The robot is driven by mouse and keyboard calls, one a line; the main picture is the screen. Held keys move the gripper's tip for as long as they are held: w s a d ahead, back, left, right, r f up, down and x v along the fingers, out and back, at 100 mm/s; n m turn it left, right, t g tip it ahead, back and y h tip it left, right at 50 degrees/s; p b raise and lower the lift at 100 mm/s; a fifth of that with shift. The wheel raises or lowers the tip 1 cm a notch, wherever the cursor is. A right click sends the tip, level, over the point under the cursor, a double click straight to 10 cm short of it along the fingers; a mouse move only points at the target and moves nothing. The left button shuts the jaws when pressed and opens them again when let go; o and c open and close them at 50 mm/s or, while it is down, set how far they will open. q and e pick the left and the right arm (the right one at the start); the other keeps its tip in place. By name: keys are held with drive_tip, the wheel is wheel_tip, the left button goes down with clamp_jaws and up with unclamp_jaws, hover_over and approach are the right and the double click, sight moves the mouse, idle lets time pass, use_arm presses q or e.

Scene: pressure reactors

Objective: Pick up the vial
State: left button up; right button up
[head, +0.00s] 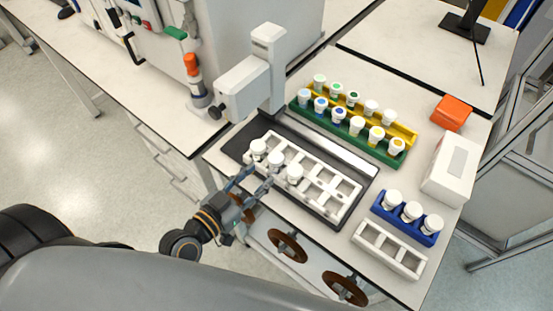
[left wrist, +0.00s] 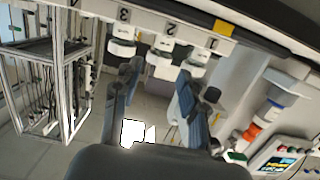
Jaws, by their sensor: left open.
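Three white-capped vials stand in the near row of a white rack (head: 318,172) on a dark plate. They are the left vial (head: 259,147), the middle vial (head: 277,157) and the right vial (head: 295,172). My left gripper (head: 252,180) is open and empty in front of the rack's near edge, its fingers pointing toward the vials. In the left wrist view the rack is upside down, with labels 3, 2 and 1. There the middle vial (left wrist: 160,62) shows between the fingertips of my left gripper (left wrist: 157,82), apparently not gripped. My right gripper is not in view.
A grey stand (head: 250,85) rises behind the rack. Green (head: 345,134) and yellow (head: 385,112) racks hold several vials at the back. A blue rack (head: 405,227) with three vials and an empty white rack (head: 390,250) are at right. A white box (head: 450,168) and orange box (head: 451,113) lie beyond.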

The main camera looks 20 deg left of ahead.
sight(271, 164)
use_arm(q)
drive_tip(key=shift+w+d+r, duration=0.1)
drive_tip(key=shift+w+d, duration=0.05)
drive_tip(key=shift+w, duration=0.25)
drive_tip(key=p+x, duration=0.2)
drive_tip(key=x, duration=0.2)
drive_tip(key=shift+w, duration=0.35)
drive_tip(key=c, duration=0.7)
